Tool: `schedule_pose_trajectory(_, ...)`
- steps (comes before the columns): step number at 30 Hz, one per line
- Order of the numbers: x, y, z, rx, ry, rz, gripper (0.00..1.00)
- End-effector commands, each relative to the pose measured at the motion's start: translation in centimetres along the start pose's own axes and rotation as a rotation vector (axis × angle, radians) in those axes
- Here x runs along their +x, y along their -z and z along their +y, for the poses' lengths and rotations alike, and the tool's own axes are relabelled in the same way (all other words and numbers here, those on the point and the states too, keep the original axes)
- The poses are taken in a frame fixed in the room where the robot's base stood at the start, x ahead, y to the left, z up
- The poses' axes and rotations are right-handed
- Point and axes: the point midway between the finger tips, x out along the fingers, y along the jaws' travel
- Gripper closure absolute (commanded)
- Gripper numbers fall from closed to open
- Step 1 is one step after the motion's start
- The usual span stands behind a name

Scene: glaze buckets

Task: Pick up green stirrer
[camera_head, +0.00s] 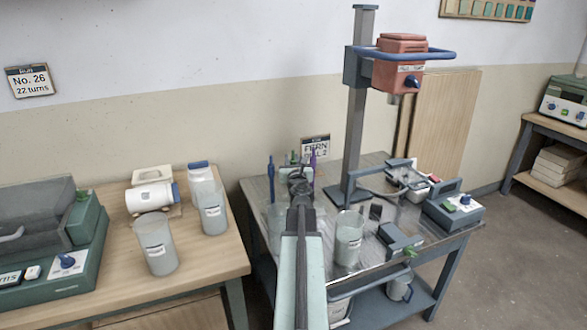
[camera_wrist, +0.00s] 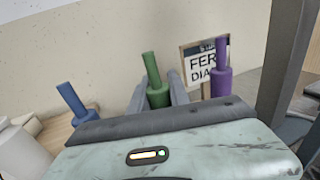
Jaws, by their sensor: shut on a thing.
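The green stirrer (camera_wrist: 154,80) stands upright, slightly tilted in the wrist view, between the two grey fingers of my gripper (camera_wrist: 158,93). The fingers are shut on its thicker lower part, and its thin shaft sticks up above them. In the head view only a bit of the green stirrer (camera_head: 293,157) shows beyond my gripper (camera_head: 299,175), which hides the rest. Its lower end is hidden in both views.
A blue stirrer (camera_wrist: 72,101) is left of my gripper and a purple stirrer (camera_wrist: 219,70) is close on its right. A labelled bucket (camera_head: 349,240) stands on the metal table, near the mixer column (camera_head: 354,130). Buckets (camera_head: 157,245) stand on the wooden table.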

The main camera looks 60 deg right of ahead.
Motion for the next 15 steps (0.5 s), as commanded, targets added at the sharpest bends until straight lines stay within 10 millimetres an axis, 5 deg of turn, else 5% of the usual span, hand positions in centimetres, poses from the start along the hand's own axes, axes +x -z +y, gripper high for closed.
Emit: schedule_pose_trajectory(15,0.0,-9.7,-0.1,0.000,0.000,0.001,1.00)
